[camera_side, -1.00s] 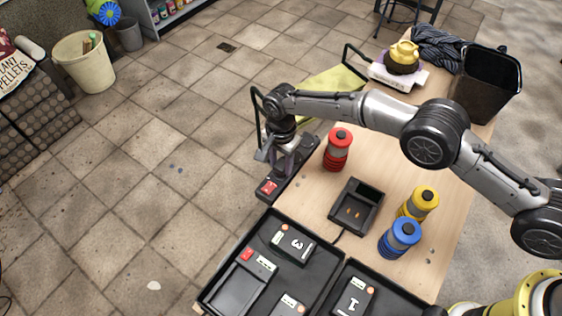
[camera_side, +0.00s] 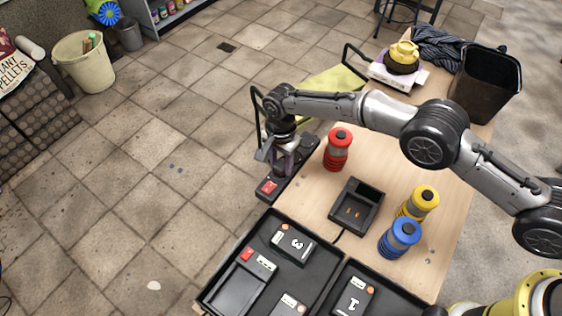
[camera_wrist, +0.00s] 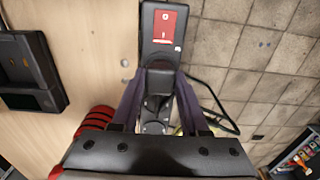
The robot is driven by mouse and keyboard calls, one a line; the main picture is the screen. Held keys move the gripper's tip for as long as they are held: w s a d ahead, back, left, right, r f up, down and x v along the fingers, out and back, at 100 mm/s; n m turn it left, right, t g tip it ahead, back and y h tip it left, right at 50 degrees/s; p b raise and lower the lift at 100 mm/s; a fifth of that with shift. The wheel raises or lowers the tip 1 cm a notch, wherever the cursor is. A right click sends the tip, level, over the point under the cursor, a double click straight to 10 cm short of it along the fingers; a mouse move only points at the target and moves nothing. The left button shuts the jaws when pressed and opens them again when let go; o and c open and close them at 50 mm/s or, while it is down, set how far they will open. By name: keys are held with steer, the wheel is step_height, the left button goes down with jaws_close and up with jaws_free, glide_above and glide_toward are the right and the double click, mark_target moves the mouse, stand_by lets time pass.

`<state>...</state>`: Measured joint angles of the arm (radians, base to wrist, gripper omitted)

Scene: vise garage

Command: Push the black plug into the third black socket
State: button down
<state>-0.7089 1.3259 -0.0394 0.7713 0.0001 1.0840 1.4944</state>
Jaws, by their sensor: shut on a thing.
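A long black power strip (camera_side: 302,166) lies along the left edge of the wooden table. It has a red switch (camera_side: 268,187) at its near end. In the wrist view the strip (camera_wrist: 148,42) runs up the middle, with the red switch (camera_wrist: 168,24) near the top. My gripper (camera_side: 288,163) is over the strip, pointing down. In the wrist view its two fingers are shut on the black plug (camera_wrist: 160,80). The plug is at or just above the strip; I cannot tell how deep it sits. The sockets are mostly hidden by the plug and gripper.
A red canister (camera_side: 338,150) stands close right of my gripper. A black charger (camera_side: 356,207), yellow (camera_side: 418,203) and blue (camera_side: 400,238) canisters stand farther right. A black tray (camera_side: 225,272) with battery packs lies in front. Open floor is left of the table.

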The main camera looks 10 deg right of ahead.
steer(key=shift+f, duration=0.6)
steer(key=shift+c, duration=1.7)
jaws_free()
steer(key=shift+r, duration=0.1)
step_height(320, 180, up, 14)
steer(key=shift+f, duration=0.2)
